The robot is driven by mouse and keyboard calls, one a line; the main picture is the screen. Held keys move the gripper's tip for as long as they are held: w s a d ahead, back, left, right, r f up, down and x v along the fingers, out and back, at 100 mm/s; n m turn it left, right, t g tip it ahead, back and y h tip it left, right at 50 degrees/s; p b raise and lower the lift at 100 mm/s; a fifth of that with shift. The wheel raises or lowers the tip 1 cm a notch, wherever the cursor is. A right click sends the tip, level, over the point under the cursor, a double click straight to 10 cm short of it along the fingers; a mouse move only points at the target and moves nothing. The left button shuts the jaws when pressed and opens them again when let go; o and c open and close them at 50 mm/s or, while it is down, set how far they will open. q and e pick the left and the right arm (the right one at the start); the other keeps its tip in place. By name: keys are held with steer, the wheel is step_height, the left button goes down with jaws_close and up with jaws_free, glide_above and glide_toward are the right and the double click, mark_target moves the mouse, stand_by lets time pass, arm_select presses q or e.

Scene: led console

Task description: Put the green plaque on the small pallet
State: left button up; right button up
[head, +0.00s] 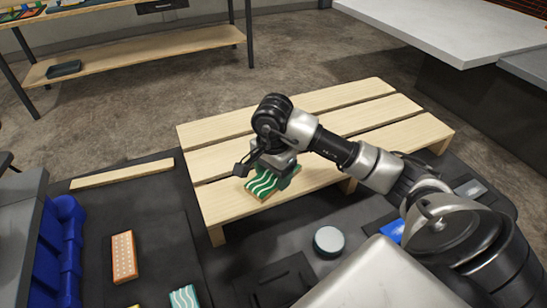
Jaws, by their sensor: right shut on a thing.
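The green plaque (261,184) with white wavy lines is in the head view, over the front slat of the small wooden pallet (330,172). My right gripper (268,166) is shut on the plaque, and its jaws hide part of the plaque's far side. The plaque lies near the left end of the slat. I cannot tell whether it touches the wood or hangs just above it. My right arm comes in from the right, across the pallet. My left gripper is not in view.
In front lie an orange dotted plaque (124,257), a teal wavy plaque (185,297) and a round grey disc (329,241). Blue bins (62,250) stand at left. A wooden shelf (140,57) and a white table (455,25) stand behind. The pallet's back slats are mostly clear.

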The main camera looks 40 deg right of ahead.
steer(key=w+f, duration=0.1)
steer(key=w, duration=0.1)
steer(key=w+d+f, duration=0.1)
steer(key=w, duration=0.1)
steer(key=w+f, duration=0.2)
steer(key=shift+w+d+p, duration=0.2)
steer(key=shift+p, duration=0.2)
step_height(320, 180, down, 3)
steer(key=shift+f+p, duration=0.1)
steer(key=shift+p, duration=0.4)
steer(key=shift+f, duration=0.35)
steer(key=shift+f, duration=0.1)
steer(key=o, duration=1)
steer(key=shift+o, duration=0.2)
